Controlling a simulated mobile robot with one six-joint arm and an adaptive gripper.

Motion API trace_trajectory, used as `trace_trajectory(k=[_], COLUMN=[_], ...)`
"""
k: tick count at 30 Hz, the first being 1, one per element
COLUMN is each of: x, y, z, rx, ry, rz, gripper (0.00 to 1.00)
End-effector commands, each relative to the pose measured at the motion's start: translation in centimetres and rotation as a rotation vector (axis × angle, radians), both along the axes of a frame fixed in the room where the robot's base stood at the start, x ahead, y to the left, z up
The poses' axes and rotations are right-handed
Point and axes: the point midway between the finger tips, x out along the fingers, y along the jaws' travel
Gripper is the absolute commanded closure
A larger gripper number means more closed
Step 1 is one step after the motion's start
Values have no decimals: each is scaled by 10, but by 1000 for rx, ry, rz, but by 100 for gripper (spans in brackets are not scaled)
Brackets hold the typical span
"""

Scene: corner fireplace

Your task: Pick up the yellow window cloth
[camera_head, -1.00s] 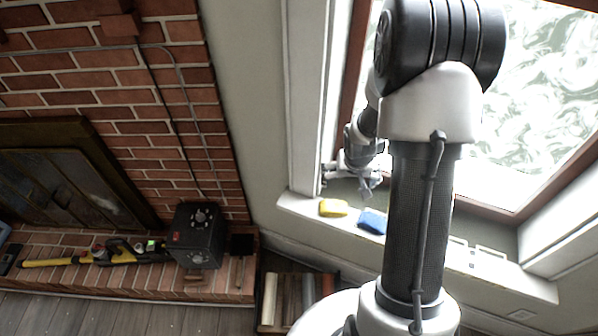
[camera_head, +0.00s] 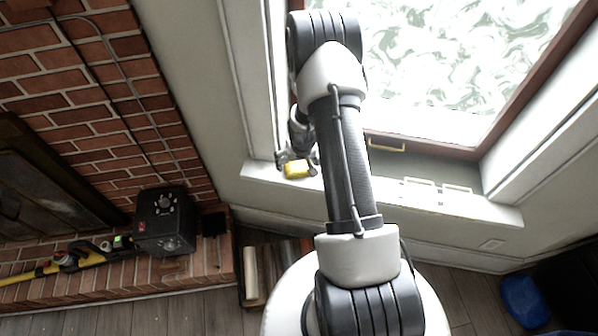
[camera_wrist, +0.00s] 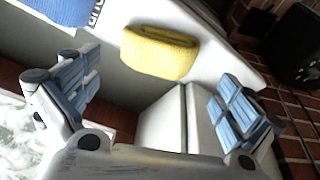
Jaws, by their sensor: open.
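The yellow window cloth (camera_head: 297,171) lies on the white window sill near its left end, partly hidden by my gripper in the head view. In the wrist view the yellow cloth (camera_wrist: 160,51) is a folded, textured bundle lying ahead of the fingers. My gripper (camera_head: 298,160) is at the cloth from the window side. In the wrist view my gripper (camera_wrist: 152,98) is open, its blue-padded fingers wide apart with nothing between them. The cloth shows just beyond the gap between the fingertips.
A blue cloth (camera_wrist: 62,9) lies on the sill close to the yellow one. The window frame (camera_head: 425,146) and its handle (camera_head: 386,145) rise behind the sill (camera_head: 460,205). The brick hearth (camera_head: 110,279) with a black box (camera_head: 165,222) is at left.

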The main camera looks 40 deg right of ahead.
Motion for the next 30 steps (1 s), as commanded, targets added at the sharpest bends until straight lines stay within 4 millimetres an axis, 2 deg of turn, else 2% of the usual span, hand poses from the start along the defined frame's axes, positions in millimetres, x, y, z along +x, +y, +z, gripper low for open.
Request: trace_trajectory(k=[5,12,15,22,30], x=[1,8,11,11,11], y=[-1,-7,-9,-9,-9], z=[-9,-44,-53,-52,-52], rx=[0,0,-1,-2,-2], ry=[1,1,0,0,1], rz=[0,0,0,-1,-1], gripper=[0,0,0,0,18])
